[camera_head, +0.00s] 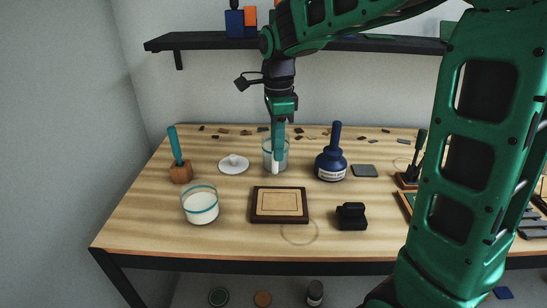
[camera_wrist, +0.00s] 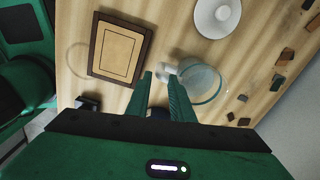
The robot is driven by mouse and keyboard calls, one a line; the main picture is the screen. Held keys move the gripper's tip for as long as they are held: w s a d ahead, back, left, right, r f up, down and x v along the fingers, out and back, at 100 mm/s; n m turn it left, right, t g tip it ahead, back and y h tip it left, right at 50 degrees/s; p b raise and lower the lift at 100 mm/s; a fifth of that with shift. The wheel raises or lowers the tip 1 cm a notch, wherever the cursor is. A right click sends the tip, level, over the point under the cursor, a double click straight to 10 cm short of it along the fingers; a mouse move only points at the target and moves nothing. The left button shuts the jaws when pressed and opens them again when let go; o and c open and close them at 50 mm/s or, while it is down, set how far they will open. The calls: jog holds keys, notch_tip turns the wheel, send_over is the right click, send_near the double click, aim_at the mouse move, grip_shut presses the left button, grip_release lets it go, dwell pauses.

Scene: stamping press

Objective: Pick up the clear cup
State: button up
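The clear cup (camera_head: 267,158) stands upright on the wooden table, below my arm; it has a teal band near its rim and a pale handle. In the wrist view the cup (camera_wrist: 205,82) lies right of my fingers, with its handle (camera_wrist: 165,71) by the fingertips. My gripper (camera_head: 279,153) points down at the cup's near side and hides part of it. In the wrist view my gripper (camera_wrist: 159,82) has its fingers apart, with a gap between them. I cannot tell whether a finger touches the handle.
A second glass (camera_head: 200,207) with white contents stands front left. A white lid (camera_head: 234,163), framed board (camera_head: 279,204), blue bottle (camera_head: 331,164) and black block (camera_head: 351,216) surround the cup. Small chips (camera_head: 222,131) lie along the back. A dark shelf (camera_head: 190,42) hangs above.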

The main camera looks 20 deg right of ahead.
aim_at(275, 164)
jog(key=shift+w+a+f, duration=0.1)
jog(key=shift+f, duration=1.45)
jog(key=shift+a+f, duration=0.1)
jog(key=shift+f, duration=1.4)
grip_shut()
